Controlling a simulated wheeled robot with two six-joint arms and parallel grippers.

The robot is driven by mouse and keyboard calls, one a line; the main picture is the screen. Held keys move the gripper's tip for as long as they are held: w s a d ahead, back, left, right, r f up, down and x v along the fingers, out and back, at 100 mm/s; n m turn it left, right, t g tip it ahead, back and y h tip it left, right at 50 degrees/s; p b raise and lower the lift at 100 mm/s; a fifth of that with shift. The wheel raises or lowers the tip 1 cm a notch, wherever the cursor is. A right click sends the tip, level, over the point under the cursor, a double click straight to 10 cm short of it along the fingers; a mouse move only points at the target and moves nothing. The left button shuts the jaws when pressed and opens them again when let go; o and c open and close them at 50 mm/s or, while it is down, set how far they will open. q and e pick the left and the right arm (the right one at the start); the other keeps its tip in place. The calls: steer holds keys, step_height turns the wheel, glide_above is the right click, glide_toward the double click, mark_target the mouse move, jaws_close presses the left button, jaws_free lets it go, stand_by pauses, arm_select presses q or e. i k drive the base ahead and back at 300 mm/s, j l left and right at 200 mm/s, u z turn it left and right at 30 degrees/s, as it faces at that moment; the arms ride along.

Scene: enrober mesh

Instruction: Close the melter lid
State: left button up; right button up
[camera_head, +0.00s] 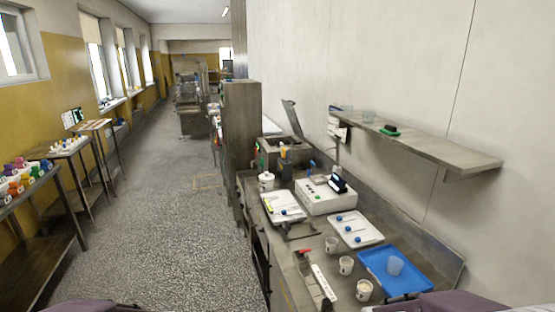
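The melter looks to be the grey metal box (270,155) at the far end of the right-hand bench, against the wall. Its lid (291,117) seems to be the thin dark panel that stands up, tilted, above the box; it is open. The box is small in the view, and its inside can hardly be made out. Neither of my grippers is in view; only purple parts of my own body show at the bottom edge.
The bench holds a white device (326,197), a white tray (355,230), a blue tray (374,258) and several cups. A wall shelf (440,150) juts out above it. A tall cabinet (241,135) stands beyond the melter. The speckled floor (170,225) to the left is clear.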

mark_target(290, 110)
steer(key=i+j, duration=0.15)
steer(key=j, duration=0.15)
steer(key=i+j+z, duration=0.1)
steer(key=i+j, duration=0.25)
steer(key=j, duration=0.3)
steer(key=i+j+z, duration=0.1)
steer(key=j, duration=0.2)
steer(key=i+j, duration=0.2)
steer(key=j, duration=0.15)
steer(key=i+j+z, duration=0.15)
steer(key=i+z, duration=0.15)
steer(key=i, duration=1)
